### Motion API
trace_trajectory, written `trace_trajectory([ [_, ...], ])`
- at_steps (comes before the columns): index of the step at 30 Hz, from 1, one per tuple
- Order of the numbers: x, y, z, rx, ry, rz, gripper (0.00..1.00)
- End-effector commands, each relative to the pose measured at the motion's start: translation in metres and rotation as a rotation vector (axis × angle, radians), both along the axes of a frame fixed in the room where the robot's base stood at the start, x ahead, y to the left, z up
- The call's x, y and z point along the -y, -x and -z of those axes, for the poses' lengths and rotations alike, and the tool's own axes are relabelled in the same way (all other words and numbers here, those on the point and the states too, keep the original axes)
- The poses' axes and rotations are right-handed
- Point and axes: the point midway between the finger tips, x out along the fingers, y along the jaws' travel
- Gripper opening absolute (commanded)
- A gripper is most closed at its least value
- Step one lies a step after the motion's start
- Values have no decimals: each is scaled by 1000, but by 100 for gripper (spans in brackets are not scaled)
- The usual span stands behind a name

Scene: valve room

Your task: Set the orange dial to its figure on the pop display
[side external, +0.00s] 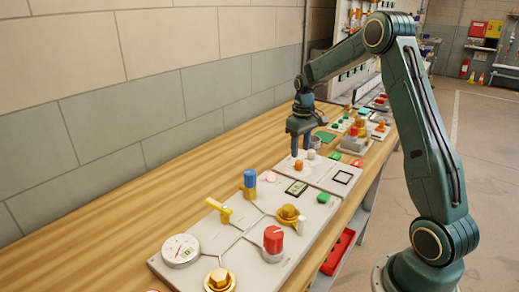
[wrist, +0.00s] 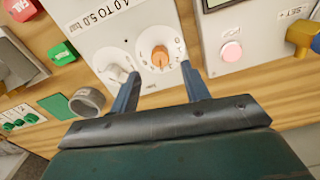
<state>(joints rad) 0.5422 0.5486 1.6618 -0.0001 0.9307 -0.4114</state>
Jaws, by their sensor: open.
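The orange dial (wrist: 159,56) sits on a white panel in the wrist view, inside a ring of small marks too small to read. It also shows in the side view (side external: 299,165), just below my gripper. My gripper (side external: 301,151) points down over it with its fingers apart. In the wrist view my gripper (wrist: 161,72) has one finger on each side of the dial, and I cannot tell whether they touch it. A small dark-framed display (side external: 297,188) lies on the nearer panel. Its figure is not legible. Only an edge of a display (wrist: 216,3) shows in the wrist view.
A white knob (wrist: 122,73) stands close to the left finger. A pink button (wrist: 231,51) is to the right. A gauge (side external: 181,250), yellow lever (side external: 218,210) and red knob (side external: 273,239) stand on the nearer panel.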

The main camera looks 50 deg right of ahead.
Motion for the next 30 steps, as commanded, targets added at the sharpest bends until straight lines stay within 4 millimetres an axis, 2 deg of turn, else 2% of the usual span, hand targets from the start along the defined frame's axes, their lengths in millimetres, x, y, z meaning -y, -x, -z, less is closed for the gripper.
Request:
trace_trajectory([
  [9,0,-1,-56,5,3,0,46],
  [15,0,0,-81,3,1,0,46],
  [21,0,0,-92,1,0,0,46],
  [30,0,0,-93,1,0,0,46],
])
